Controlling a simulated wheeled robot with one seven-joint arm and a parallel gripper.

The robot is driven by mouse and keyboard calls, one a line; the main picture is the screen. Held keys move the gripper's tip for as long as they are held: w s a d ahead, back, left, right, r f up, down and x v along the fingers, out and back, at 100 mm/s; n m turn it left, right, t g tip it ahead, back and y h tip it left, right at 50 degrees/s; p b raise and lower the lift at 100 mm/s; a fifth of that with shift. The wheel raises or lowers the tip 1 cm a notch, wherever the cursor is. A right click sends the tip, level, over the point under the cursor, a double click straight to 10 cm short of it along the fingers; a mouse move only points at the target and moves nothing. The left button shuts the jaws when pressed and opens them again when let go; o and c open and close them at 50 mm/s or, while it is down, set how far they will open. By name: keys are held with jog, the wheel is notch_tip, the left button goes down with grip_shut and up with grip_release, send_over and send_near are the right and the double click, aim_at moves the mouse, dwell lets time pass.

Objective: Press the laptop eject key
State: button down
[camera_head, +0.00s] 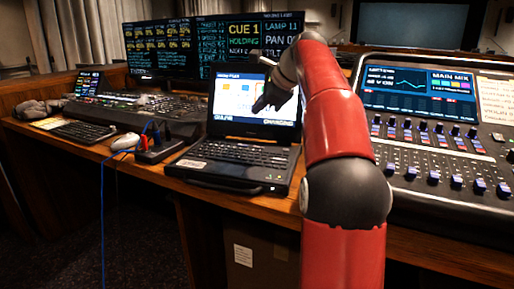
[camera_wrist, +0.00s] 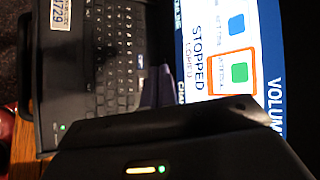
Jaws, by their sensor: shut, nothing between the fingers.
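The open laptop (camera_head: 222,178) sits on the wooden desk in the middle of the head view, its lit screen (camera_head: 228,98) facing me. My gripper (camera_head: 264,104) is shut and empty, in front of the right part of that screen and above the keyboard. In the wrist view the laptop is turned sideways, with its keyboard (camera_wrist: 113,60) at left and its screen (camera_wrist: 225,55) at right, reading "STOPPED". My shut fingers (camera_wrist: 158,88) show between keyboard and screen; I cannot tell whether they touch anything. The eject key cannot be made out.
A small black box with cables (camera_head: 157,148) and a white mouse (camera_head: 125,142) lie left of the laptop. A lighting console (camera_head: 150,105) stands behind them. A fader mixer (camera_head: 440,150) stands close on the right. Monitors (camera_head: 250,40) stand behind the laptop.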

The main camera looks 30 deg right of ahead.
aim_at(261, 148)
jog(key=shift+w+d+r+m, duration=0.1)
jog(key=shift+w+d+m, duration=0.2)
jog(key=shift+d, duration=0.2)
jog(key=shift+f+b, duration=2.35)
jog(key=shift+f, duration=2.05)
jog(key=shift+f, duration=0.1)
jog(key=shift+f, duration=0.3)
jog(key=shift+f, duration=0.35)
jog(key=shift+r, duration=0.15)
jog(key=shift+r+p, duration=0.65)
jog(key=shift+p, duration=0.2)
